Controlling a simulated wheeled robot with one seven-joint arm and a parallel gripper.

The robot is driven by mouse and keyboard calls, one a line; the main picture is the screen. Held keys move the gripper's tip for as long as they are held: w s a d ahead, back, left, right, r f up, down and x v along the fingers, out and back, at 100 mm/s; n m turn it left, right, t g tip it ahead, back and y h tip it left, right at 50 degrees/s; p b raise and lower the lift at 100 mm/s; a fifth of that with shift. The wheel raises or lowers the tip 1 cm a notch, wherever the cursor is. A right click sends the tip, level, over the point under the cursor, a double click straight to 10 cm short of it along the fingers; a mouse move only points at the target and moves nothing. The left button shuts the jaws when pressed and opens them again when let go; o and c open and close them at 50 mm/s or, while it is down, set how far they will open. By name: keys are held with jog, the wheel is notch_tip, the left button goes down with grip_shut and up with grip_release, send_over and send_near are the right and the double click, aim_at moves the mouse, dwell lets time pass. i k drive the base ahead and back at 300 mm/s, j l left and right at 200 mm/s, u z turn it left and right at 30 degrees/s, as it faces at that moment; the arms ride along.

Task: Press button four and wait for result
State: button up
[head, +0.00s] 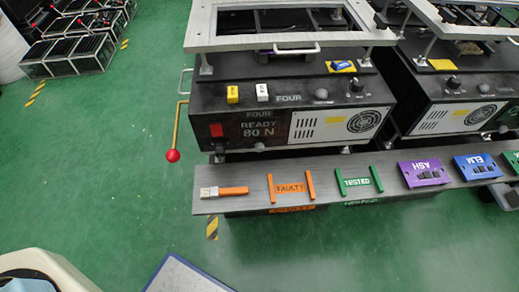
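The black machine marked FOUR (289,98) stands at the centre, its small screen (258,130) reading "FOUR READY 80 N". Beside the FOUR label is a round grey button (321,94), with a black knob (356,86) to its right. A yellow block (232,94) and a white block (262,92) sit left of the label. A red switch (217,130) is on the front face. A lever with a red ball (173,155) hangs at the machine's left side. My gripper does not show in this view.
A grey shelf (330,176) runs along the machine's front. It carries a brush (222,192), orange FAULTY (290,188) and green TESTED (357,182) markers, and purple ASH (425,173) and blue ELM (476,165) plates. A second machine (462,100) stands right.

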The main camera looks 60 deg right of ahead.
aim_at(260, 147)
jog(key=i+j, duration=0.4)
jog(key=j, duration=0.15)
jog(key=z, duration=2.15)
